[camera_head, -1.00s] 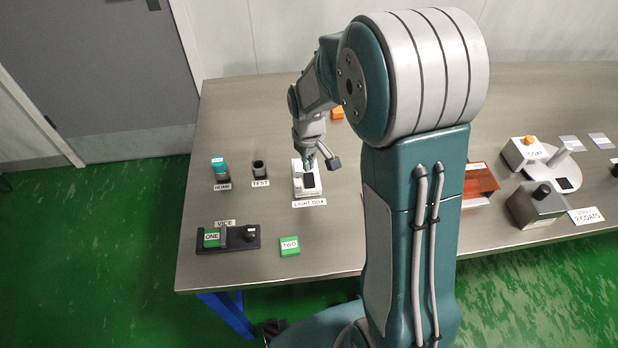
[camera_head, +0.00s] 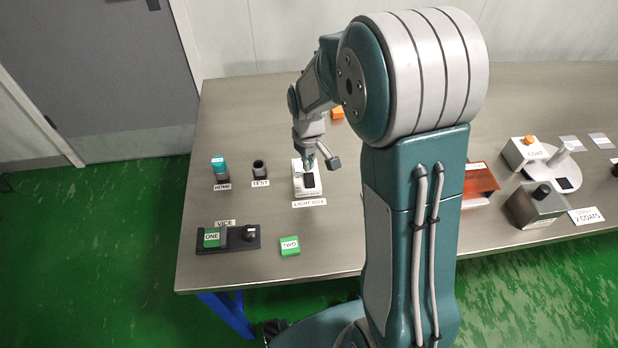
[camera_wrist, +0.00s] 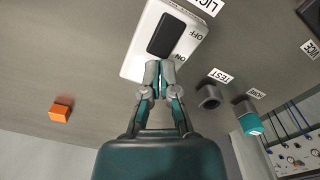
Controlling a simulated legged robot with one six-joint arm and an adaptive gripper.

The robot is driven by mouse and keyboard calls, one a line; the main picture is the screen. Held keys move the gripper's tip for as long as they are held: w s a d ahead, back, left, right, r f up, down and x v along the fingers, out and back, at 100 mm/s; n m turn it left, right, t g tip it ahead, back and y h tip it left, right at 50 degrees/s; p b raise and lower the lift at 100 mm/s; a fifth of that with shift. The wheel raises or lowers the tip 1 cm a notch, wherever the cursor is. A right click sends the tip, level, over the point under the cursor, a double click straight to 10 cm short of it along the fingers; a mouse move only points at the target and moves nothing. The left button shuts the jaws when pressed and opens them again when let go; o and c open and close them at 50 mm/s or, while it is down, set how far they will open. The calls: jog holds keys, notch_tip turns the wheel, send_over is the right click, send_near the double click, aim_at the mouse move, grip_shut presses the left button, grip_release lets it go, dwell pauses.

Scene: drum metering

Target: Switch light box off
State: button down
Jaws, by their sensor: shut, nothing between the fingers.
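The light box (camera_head: 299,187) is a white box on the table with a black rocker switch (camera_head: 308,181) on top. In the wrist view the light box (camera_wrist: 143,38) shows a black rocker (camera_wrist: 166,35) with OFF printed near its far end and ON near the end closer to my fingers. My gripper (camera_wrist: 159,66) is shut and empty, with its fingertips over the ON end of the box, just short of the rocker in the picture. I cannot tell whether the tips touch the box. In the head view my gripper (camera_head: 311,163) is above the box's back part.
The TEST holder (camera_head: 260,169) and the teal HOME item (camera_head: 219,167) stand left of the box. The VICE (camera_head: 228,239) and green block TWO (camera_head: 289,246) are nearer the front edge. An orange block (camera_wrist: 61,109) lies behind.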

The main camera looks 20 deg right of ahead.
aim_at(309, 175)
jog(key=shift+f, duration=1.35)
dwell(0.8)
jog(key=shift+r, duration=3.5)
jog(key=shift+s+r, duration=0.2)
jog(key=shift+r, duration=0.2)
jog(key=s+r+m+t, duration=0.2)
jog(key=s+r, duration=0.5)
jog(key=s, duration=0.3)
jog(key=s+r+m+t, duration=0.2)
jog(key=s+r+t, duration=0.1)
jog(key=s+r, duration=0.4)
jog(key=shift+s+a+r+t, duration=0.15)
jog(key=shift+s+r+t, duration=0.2)
jog(key=shift+s, duration=1.35)
